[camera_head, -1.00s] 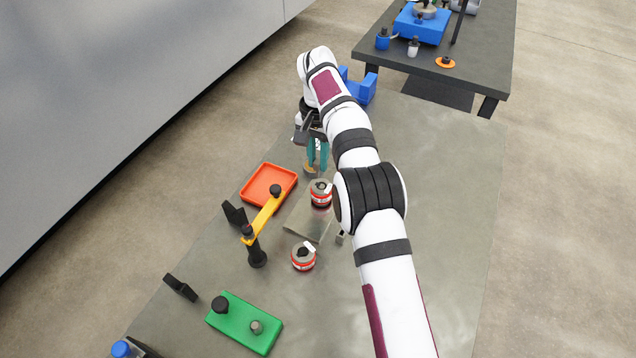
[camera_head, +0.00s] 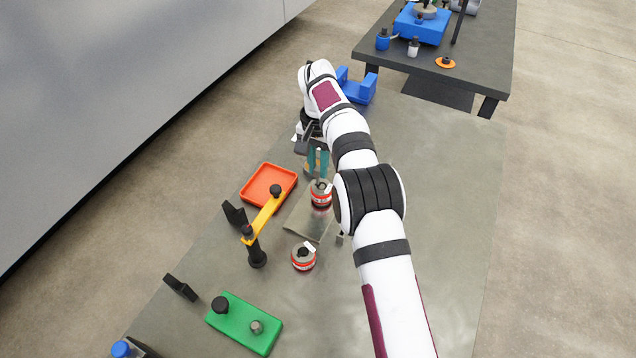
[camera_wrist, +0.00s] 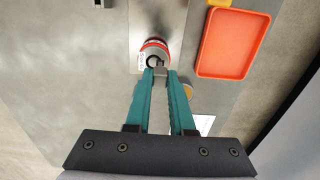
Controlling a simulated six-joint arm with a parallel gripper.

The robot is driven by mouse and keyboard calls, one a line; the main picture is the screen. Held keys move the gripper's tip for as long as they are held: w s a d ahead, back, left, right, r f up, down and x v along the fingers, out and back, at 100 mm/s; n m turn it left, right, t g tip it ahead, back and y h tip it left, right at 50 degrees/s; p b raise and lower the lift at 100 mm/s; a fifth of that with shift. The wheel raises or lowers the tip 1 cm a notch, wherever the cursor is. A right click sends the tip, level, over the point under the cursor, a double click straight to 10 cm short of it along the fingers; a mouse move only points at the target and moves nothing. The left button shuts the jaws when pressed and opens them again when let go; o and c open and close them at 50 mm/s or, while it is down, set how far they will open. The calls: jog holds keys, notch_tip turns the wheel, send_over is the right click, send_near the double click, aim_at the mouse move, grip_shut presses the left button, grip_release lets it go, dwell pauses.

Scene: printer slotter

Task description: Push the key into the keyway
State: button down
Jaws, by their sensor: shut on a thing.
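My gripper (camera_head: 318,168) has teal fingers and also shows in the wrist view (camera_wrist: 160,77). It is shut on a small grey piece, seemingly the key (camera_wrist: 160,71), between the fingertips. Just beyond the tips stands a grey cylinder with a red band and a white label (camera_head: 321,196); it also shows in the wrist view (camera_wrist: 154,46). A dark round opening shows at its near side, seemingly the keyway, beside the key's end. I cannot tell whether the key touches it or has entered it. A second red-banded cylinder (camera_head: 303,260) stands nearer.
The cylinder stands on a metal plate (camera_head: 305,225). An orange tray (camera_head: 268,186) lies to its left, showing right in the wrist view (camera_wrist: 232,43). A yellow arm on a black post (camera_head: 263,218) stands close by. A green block (camera_head: 243,322) is nearer. The table's right side is clear.

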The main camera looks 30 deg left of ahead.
jog(key=shift+f, duration=1.7)
dwell(0.3)
jog(key=c, duration=0.7)
grip_release()
jog(key=shift+r, duration=0.1)
notch_tip(320, 180, up, 12)
jog(key=shift+f, duration=0.1)
jog(key=s+d+r+m, duration=0.1)
jog(key=s+d+r, duration=0.25)
jog(key=d, duration=0.35)
jog(key=s+d+r+m, duration=0.1)
jog(key=s+d+r, duration=0.1)
jog(key=d+r, duration=0.35)
jog(key=s+d+r, duration=0.3)
jog(key=d, duration=0.5)
jog(key=s+d+f+m, duration=0.1)
jog(key=s+d+f, duration=0.2)
jog(key=s, duration=0.5)
jog(key=s+d+f+m+y, duration=0.1)
jog(key=s+d+f, duration=0.2)
jog(key=s, duration=0.4)
jog(key=s+d+f+m, duration=0.1)
jog(key=s+d+f, duration=0.2)
jog(key=s, duration=0.5)
jog(key=shift+s+d+m+y, duration=0.3)
jog(key=shift+s+d+y, duration=0.1)
jog(key=shift+d, duration=0.15)
